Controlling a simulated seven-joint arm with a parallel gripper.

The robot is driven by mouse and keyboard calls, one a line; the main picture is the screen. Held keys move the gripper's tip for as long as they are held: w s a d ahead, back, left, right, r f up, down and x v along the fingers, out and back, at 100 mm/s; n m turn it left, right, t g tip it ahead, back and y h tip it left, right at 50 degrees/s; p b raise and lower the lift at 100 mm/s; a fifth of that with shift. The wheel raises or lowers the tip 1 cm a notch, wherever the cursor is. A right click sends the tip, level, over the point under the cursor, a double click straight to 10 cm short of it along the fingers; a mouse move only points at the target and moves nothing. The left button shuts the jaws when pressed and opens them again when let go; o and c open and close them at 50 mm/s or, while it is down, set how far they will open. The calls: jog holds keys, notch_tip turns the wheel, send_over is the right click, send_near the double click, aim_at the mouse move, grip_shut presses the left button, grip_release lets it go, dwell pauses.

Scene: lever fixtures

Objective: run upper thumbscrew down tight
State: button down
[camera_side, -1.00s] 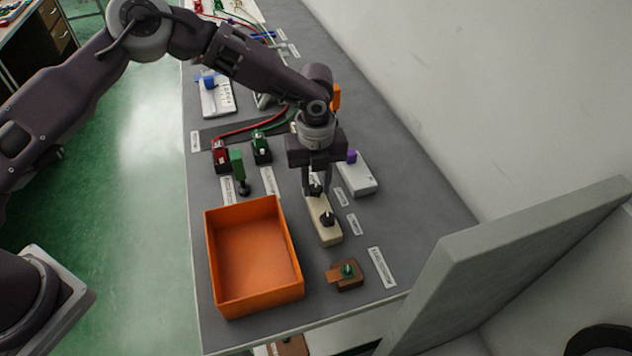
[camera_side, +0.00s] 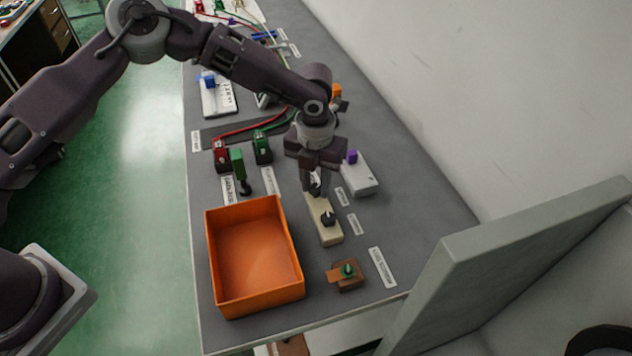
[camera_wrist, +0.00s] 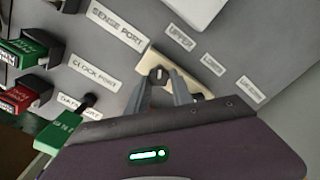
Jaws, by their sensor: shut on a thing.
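The cream block (camera_side: 330,238) carries two dark thumbscrews, one behind the other in the side view. My gripper (camera_side: 314,190) points down over the far one, beside the UPPER label (camera_wrist: 179,38). In the wrist view the upper thumbscrew (camera_wrist: 159,75) sits between the two fingers of my gripper (camera_wrist: 160,83), which are shut on it. How far the upper screw is seated cannot be told.
An orange bin (camera_side: 214,262) stands at the left front. A brown block with a green knob (camera_side: 348,269) is in front. A grey box with a purple knob (camera_side: 358,178) is close right. Green (camera_side: 262,149) and red (camera_side: 221,156) plugs stand at left behind the bin.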

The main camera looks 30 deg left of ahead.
jog(key=m, duration=0.3)
jog(key=shift+a+m, duration=0.1)
jog(key=shift+m, duration=0.3)
jog(key=m, duration=0.3)
jog(key=shift+w+m, duration=0.1)
jog(key=shift+m, duration=0.2)
jog(key=m, duration=0.3)
jog(key=shift+a+m, duration=0.1)
jog(key=shift+m, duration=0.2)
jog(key=m, duration=0.3)
jog(key=shift+w+m, duration=0.15)
jog(key=shift+m, duration=0.15)
jog(key=m, duration=0.4)
jog(key=shift+m, duration=0.3)
jog(key=m, duration=0.4)
jog(key=shift+w+m, duration=0.15)
jog(key=shift+m, duration=0.45)
